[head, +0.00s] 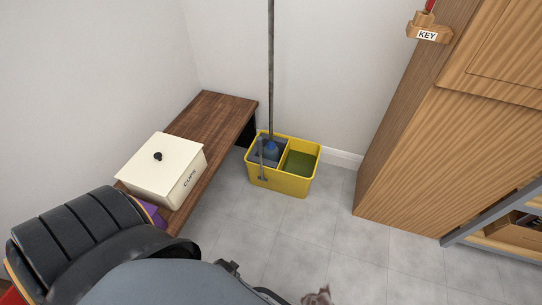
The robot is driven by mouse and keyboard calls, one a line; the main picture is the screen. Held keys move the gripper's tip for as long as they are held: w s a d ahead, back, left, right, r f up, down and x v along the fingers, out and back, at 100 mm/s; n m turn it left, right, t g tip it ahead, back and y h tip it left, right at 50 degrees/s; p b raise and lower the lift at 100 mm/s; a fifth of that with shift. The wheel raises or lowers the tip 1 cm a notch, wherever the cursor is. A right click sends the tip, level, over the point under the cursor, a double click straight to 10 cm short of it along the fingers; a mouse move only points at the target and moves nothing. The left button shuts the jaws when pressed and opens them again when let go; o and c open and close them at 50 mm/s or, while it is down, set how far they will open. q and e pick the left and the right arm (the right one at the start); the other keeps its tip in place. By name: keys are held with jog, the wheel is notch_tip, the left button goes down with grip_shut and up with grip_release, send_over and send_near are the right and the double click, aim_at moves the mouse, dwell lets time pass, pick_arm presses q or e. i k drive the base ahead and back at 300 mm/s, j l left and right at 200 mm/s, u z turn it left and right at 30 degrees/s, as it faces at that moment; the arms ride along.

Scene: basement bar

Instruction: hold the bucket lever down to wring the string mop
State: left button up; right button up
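A yellow bucket (280,185) stands on the grey tiled floor at the centre of the head view, close to the back wall. It has two compartments: a grey one at left and one with a green inside at right. A string mop stands nearly upright in the left compartment, its long grey handle (271,70) rising out of the top of the picture and a blue part (271,149) low down. A thin grey lever (262,163) shows at the bucket's front left. Neither of my grippers can be made out.
A dark wooden bench (217,112) stands left of the bucket, bearing a cream box (162,170) marked CUPS. A wooden cabinet (420,150) stands at right, with a KEY sign (428,35) above. Large dark shapes fill the lower left. Floor (330,230) before the bucket is clear.

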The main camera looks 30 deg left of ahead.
aim_at(259, 140)
jog(key=u, duration=1.15)
